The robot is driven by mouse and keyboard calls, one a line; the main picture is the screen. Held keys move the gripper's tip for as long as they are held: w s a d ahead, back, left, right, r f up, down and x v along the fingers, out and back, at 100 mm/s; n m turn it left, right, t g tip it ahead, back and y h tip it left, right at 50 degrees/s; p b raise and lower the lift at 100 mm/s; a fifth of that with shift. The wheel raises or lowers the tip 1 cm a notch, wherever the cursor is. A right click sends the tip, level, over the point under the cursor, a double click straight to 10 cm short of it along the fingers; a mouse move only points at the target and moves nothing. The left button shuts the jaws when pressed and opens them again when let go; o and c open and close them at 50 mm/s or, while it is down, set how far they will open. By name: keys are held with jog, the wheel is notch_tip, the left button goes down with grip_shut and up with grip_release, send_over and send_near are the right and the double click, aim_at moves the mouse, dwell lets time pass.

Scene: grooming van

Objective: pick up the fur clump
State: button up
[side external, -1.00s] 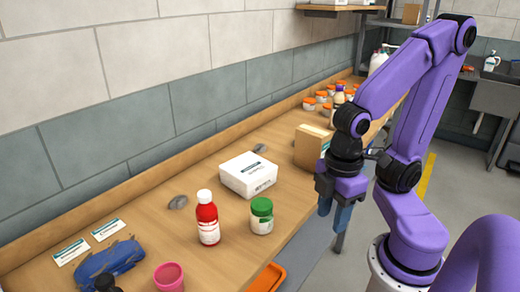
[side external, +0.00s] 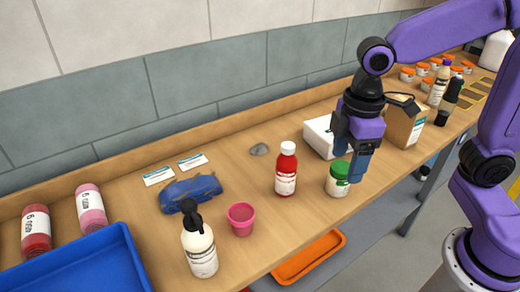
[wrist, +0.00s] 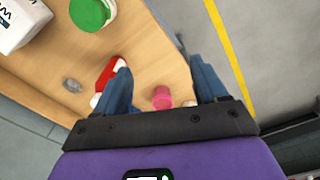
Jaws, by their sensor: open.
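A small grey fur clump (side external: 259,149) lies on the wooden counter, left of and behind the red bottle (side external: 287,168). It also shows in the wrist view as a grey patch (wrist: 71,85), left of my left finger. My gripper (side external: 358,168) points down above the counter's front part, beside the green-lidded jar (side external: 338,180), well right of the clump. In the wrist view my gripper (wrist: 160,68) has its blue fingers apart with nothing held between them; the pink cup (wrist: 162,97) shows beyond them.
A white box (side external: 319,136) is partly hidden behind my gripper, with a cardboard box (side external: 401,128) to its right. A blue cloth-like item (side external: 190,190), a pump bottle (side external: 199,246) and a blue tray (side external: 85,268) stand left. Bare counter surrounds the clump.

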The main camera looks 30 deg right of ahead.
jog(key=w+a, duration=0.3)
jog(key=w, duration=0.7)
send_over(261, 145)
notch_tip(261, 145, down, 2)
jog(key=f, duration=0.1)
jog(key=shift+n, duration=0.4)
jog(key=f, duration=0.7)
jog(key=s+f, duration=0.1)
jog(key=f, duration=0.3)
jog(key=shift+w+f, duration=0.2)
jog(key=shift+f, duration=1.1)
jog(key=shift+w+f, duration=0.2)
jog(key=shift+f, duration=1.1)
jog(key=c, duration=1.1)
